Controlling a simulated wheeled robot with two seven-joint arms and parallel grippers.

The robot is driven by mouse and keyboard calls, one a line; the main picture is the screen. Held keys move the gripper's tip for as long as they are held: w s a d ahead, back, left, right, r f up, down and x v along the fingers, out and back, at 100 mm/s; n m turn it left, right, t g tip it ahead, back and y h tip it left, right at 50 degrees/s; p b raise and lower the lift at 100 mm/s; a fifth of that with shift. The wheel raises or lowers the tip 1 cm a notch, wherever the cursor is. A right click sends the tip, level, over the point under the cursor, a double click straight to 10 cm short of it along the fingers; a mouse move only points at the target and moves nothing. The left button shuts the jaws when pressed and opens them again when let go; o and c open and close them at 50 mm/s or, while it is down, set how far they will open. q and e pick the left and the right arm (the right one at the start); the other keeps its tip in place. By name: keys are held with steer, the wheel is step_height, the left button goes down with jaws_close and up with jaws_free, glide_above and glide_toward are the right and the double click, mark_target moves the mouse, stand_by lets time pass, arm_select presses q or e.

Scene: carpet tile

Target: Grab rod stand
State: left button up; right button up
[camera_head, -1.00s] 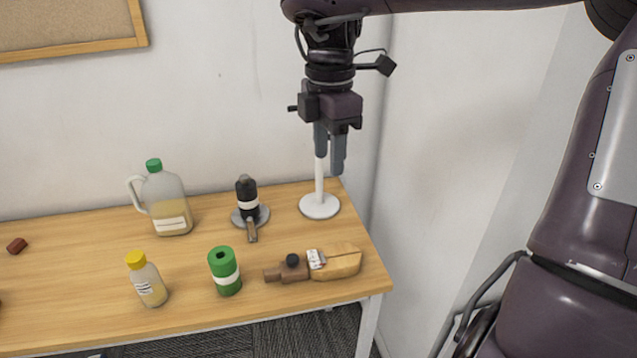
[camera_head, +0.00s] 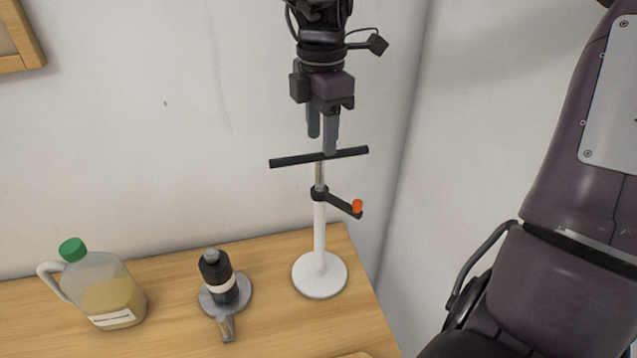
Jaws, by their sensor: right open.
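The rod stand (camera_head: 319,232) stands upright near the table's back right corner. It has a round white base, a white pole, a dark crossbar on top and a dark side arm with an orange tip. My right gripper (camera_head: 322,145) is open and points down at the crossbar. Its fingertips overlap the middle of the bar in the picture; I cannot tell whether they touch it. My left gripper is not in view.
A dark bottle (camera_head: 217,275) on a grey round base stands left of the stand on the wooden table (camera_head: 175,300). A jug with a green cap (camera_head: 97,287) is farther left. The wall is close behind, and another wall is at the right.

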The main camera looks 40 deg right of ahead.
mark_target(319, 161)
steer(key=shift+s+a+f, duration=0.15)
steer(key=shift+f, duration=0.35)
steer(key=shift+s+a+f, duration=0.1)
steer(key=shift+f, duration=0.35)
steer(key=f, duration=0.4)
steer(key=shift+w+f+p, duration=0.25)
steer(key=shift+f+p, duration=0.05)
steer(key=shift+p, duration=0.05)
jaws_close()
steer(key=shift+r, duration=0.1)
